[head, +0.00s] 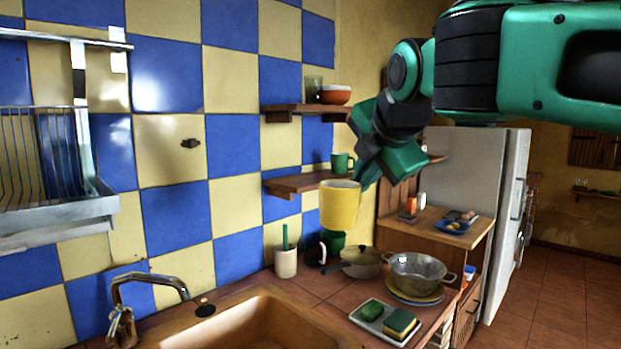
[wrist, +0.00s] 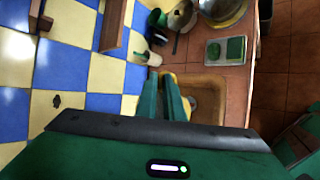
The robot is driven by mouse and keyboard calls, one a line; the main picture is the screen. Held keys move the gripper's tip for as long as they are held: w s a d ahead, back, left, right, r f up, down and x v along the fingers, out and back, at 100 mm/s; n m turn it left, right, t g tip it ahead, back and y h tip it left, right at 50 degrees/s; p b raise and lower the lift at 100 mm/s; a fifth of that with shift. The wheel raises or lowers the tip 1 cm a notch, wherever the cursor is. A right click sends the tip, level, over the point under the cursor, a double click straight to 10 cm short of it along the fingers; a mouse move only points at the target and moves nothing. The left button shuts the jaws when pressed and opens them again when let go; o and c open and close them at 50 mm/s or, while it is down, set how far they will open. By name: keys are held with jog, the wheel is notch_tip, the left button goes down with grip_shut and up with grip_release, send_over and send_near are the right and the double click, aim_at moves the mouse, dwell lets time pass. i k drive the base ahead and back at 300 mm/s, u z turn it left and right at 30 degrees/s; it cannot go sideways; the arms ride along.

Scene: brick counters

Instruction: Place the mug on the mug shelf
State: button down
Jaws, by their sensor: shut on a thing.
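A yellow mug (head: 340,206) hangs upright in the air in my gripper (head: 364,178), in front of the lower wall shelf in the head view. My gripper is shut on it at its right side. In the wrist view the two green fingers (wrist: 163,97) are close together, and only a yellow sliver of the mug (wrist: 184,98) shows behind them. The lower wooden shelf (head: 296,184) on the tiled wall holds a green mug (head: 342,163) at its right end. The left part of that shelf looks bare.
An upper shelf (head: 302,108) above holds a glass (head: 313,89) and an orange bowl (head: 336,95). Below are a white utensil cup (head: 286,262), a lidded pan (head: 361,262), a metal colander (head: 418,272), a sponge tray (head: 372,327) and the sink (head: 255,322).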

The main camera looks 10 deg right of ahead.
aim_at(308, 182)
jog(key=i, duration=0.9)
